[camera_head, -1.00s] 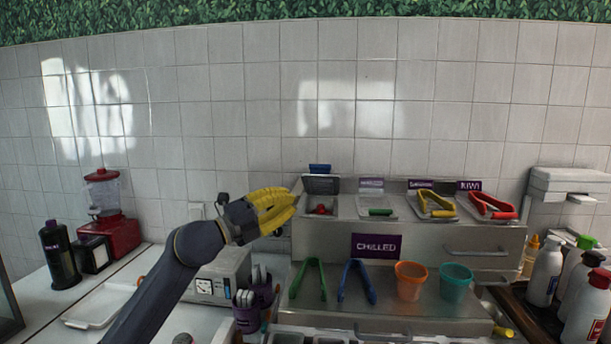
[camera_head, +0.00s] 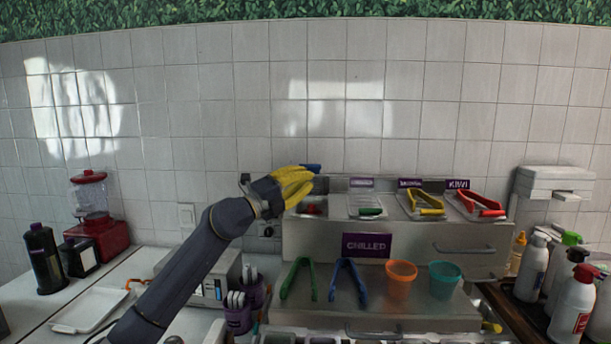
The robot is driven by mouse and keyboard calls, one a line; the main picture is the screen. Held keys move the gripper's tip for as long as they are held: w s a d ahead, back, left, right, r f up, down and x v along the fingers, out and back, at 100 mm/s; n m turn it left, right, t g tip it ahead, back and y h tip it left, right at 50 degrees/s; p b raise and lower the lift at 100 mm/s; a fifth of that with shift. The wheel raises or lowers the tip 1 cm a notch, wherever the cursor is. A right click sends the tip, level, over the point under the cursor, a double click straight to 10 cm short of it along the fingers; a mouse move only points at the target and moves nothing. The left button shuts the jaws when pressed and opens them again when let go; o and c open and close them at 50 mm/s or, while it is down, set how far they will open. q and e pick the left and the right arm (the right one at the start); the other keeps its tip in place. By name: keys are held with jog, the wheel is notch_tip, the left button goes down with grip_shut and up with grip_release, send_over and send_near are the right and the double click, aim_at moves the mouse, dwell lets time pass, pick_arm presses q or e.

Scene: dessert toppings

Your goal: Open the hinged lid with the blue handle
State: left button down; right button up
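The lid's blue handle (camera_head: 311,168) shows at the top left end of the steel topping station. In the earlier frame the grey lid stands raised behind its compartment; now my gripper covers most of it, and the handle is still at that raised height. Something red (camera_head: 312,208) shows in the compartment below. My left gripper (camera_head: 308,177), with yellow fingers, is in front of the lid, its tips close to the handle. Whether they touch it, and how far the fingers are apart, I cannot tell. My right gripper is not in view.
Neighbouring lids have green (camera_head: 370,211), yellow (camera_head: 432,211) and red (camera_head: 493,213) handles, with yellow and red tongs on top. Green tongs (camera_head: 299,279), blue tongs (camera_head: 349,281), an orange cup (camera_head: 400,281) and a teal cup (camera_head: 444,281) stand on the lower step. Bottles (camera_head: 573,300) stand right.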

pick_arm(q)
jog(key=shift+w+d+r, duration=0.1)
jog(key=shift+w+r, duration=0.1)
jog(key=shift+w, duration=0.25)
jog(key=shift+w+r, duration=0.15)
jog(key=shift+w, duration=0.3)
jog(key=shift+r, duration=0.1)
